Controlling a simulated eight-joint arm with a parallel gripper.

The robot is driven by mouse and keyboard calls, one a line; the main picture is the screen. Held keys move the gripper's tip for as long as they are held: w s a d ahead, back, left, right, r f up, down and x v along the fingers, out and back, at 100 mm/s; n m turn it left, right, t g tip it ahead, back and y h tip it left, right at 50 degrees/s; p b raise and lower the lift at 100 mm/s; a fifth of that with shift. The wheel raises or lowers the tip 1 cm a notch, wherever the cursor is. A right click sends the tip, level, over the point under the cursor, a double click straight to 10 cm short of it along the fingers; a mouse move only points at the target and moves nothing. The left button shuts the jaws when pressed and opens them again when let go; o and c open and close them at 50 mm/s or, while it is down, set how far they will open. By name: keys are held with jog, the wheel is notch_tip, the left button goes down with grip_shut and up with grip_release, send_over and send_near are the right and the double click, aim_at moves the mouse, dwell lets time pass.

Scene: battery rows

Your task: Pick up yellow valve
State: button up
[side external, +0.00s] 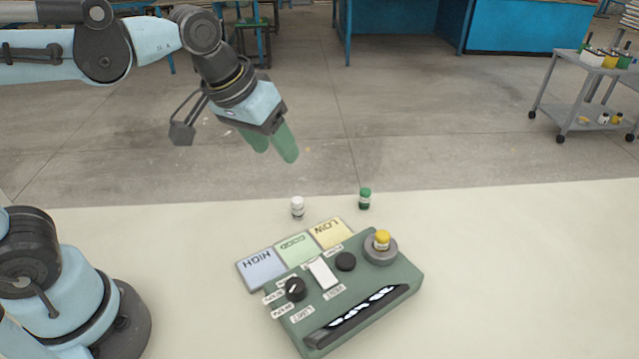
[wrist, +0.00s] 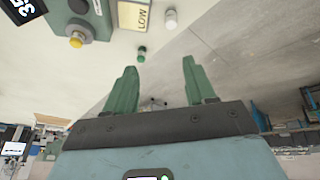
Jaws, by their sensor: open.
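The yellow valve (side external: 382,239) is a small piece with a yellow cap, upright on the round grey seat of the green tester box (side external: 408,277). It also shows in the wrist view at the upper left as a yellow knob shape (wrist: 76,41). My gripper (side external: 276,152) has green fingers, is open and empty, and hangs in the air behind and to the left of the box, well away from the valve. In the wrist view the fingers of my gripper (wrist: 159,66) stand apart with nothing between them.
A white-capped piece (side external: 297,207) and a green-capped piece (side external: 365,198) stand on the pale table (side external: 520,270) behind the box. Three pads, HIGH (side external: 262,269), GOOD (side external: 296,249) and LOW (side external: 330,233), lie along its back left. The table's right side is clear.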

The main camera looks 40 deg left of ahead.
jog(key=w+d+r+n+g, duration=0.1)
jog(key=w+d+r+g, duration=0.2)
jog(key=d, duration=0.7)
jog(key=n+g, duration=0.1)
jog(key=g, duration=0.1)
send_over(383, 234)
notch_tip(383, 234, down, 3)
jog(key=shift+y, duration=0.4)
notch_tip(383, 234, down, 11)
jog(key=shift+f, duration=0.2)
jog(key=shift+c, duration=0.2)
grip_shut()
